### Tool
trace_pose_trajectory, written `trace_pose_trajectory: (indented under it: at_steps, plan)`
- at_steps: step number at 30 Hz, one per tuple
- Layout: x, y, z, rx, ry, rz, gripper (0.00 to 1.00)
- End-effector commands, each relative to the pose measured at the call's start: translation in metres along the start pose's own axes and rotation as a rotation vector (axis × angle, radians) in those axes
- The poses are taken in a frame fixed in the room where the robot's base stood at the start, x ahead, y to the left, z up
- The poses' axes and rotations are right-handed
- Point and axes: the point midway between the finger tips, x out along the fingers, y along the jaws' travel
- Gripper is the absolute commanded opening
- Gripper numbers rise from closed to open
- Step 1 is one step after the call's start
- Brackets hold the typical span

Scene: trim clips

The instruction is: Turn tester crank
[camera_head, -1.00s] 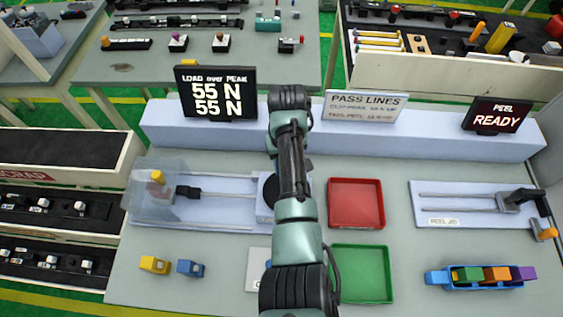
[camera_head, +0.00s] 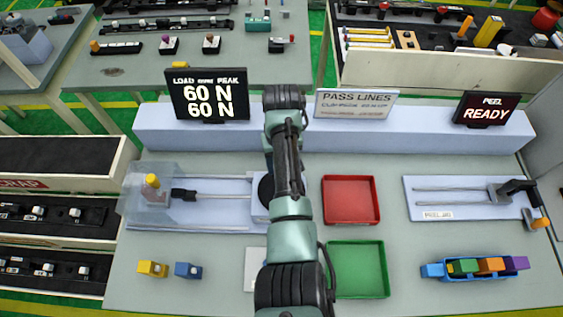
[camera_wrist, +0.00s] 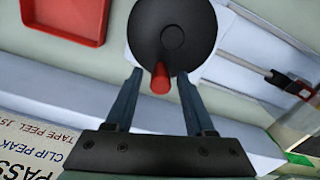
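The tester crank is a black disc (camera_wrist: 172,30) with a red handle (camera_wrist: 160,78) in the wrist view. In the head view the disc (camera_head: 264,188) is mostly hidden behind my arm. My gripper (camera_wrist: 160,75) has its two fingers apart, one on each side of the red handle, with a visible gap on both sides. The tester (camera_head: 215,216) has rails, a dark clamp (camera_head: 183,195) and a clear guard (camera_head: 140,205) around a yellow-topped part (camera_head: 152,181). The load display (camera_head: 208,95) reads 60 N for load and peak.
A red tray (camera_head: 350,219) and a green tray (camera_head: 386,270) stand right of my arm. A yellow clip (camera_head: 152,269) and a blue clip (camera_head: 188,271) lie front left. The peel jig (camera_head: 420,200) and a blue holder of coloured pieces (camera_head: 433,271) are at right. A pass-lines sign (camera_head: 355,104) stands behind.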

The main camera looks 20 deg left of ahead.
Motion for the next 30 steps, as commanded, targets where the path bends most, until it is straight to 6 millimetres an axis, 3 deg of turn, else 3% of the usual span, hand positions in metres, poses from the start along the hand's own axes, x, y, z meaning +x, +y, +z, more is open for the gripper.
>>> trace_pose_trajectory:
  at_steps: [9,14,27,30]
  plan:
    - [0.000,0.000,0.001,-0.001,-0.002,-0.001,0.59]
    - [-0.013,0.000,-0.001,-0.001,0.002,-0.001,0.59]
    - [-0.112,0.000,0.000,0.000,0.000,0.001,0.59]
    - [-0.123,0.000,0.001,0.000,-0.002,-0.001,0.59]
